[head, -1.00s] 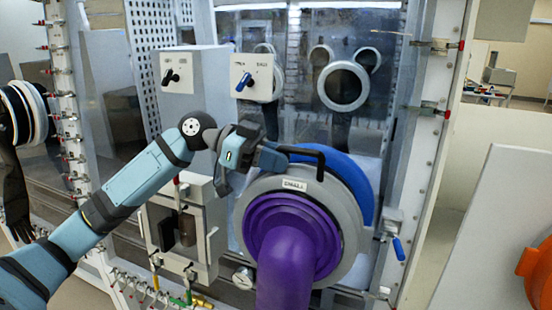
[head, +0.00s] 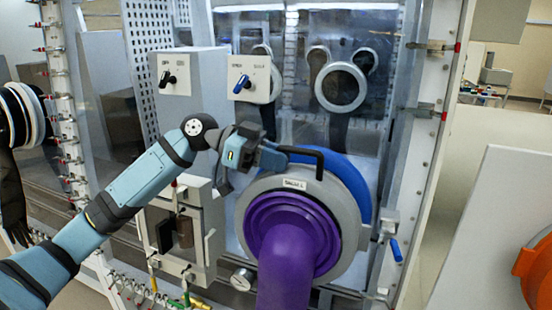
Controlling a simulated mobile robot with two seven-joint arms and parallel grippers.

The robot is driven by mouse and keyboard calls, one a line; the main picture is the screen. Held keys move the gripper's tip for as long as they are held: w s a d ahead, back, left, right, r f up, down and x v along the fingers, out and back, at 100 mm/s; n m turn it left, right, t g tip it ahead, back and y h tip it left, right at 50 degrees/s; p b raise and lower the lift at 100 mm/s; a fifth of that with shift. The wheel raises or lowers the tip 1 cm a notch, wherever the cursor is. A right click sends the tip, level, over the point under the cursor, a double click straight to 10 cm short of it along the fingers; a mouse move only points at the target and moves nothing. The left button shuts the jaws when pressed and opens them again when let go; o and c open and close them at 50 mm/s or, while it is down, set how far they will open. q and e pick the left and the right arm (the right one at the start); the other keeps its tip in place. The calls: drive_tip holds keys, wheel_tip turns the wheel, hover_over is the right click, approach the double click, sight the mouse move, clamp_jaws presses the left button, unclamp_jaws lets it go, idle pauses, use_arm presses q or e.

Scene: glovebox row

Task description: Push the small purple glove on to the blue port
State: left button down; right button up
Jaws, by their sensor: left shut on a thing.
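The small purple glove (head: 292,240) hangs from a round grey ring (head: 347,215) with a small white label on its top edge. The blue port (head: 352,178) shows as a blue band behind the ring, along its top and right. The rest of the port is hidden by the ring. The ring sits down and left of the port's outline; whether they touch cannot be told. My left gripper (head: 277,158) is shut on the black handle (head: 310,154) at the top of the ring. Its fingertips are partly hidden. My right gripper is not in view.
A grey box with a black switch (head: 182,80) and a panel with a blue switch (head: 249,80) stand behind my left arm. A blue-handled valve (head: 396,249) is right of the ring. An orange part (head: 535,270) shows at the right edge.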

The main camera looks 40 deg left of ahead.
use_arm(q)
drive_tip(key=shift+w+a+f, duration=0.1)
drive_tip(key=shift+w+a, duration=0.1)
drive_tip(key=shift+w, duration=0.55)
drive_tip(key=shift+w+a+f, duration=0.1)
drive_tip(key=shift+w+a, duration=0.05)
drive_tip(key=shift+w, duration=0.6)
drive_tip(key=shift+w+a, duration=0.2)
drive_tip(key=shift+w, duration=0.55)
idle(1.1)
drive_tip(key=shift+w+r, duration=0.15)
drive_tip(key=shift+w, duration=0.25)
idle(0.4)
drive_tip(key=shift+w+a+f, duration=0.15)
drive_tip(key=shift+w+f, duration=0.05)
drive_tip(key=shift+w, duration=0.45)
idle(1.9)
drive_tip(key=c, duration=1)
unclamp_jaws()
drive_tip(key=shift+f+b, duration=0.1)
drive_tip(key=shift+b, duration=0.2)
drive_tip(key=shift+c, duration=0.2)
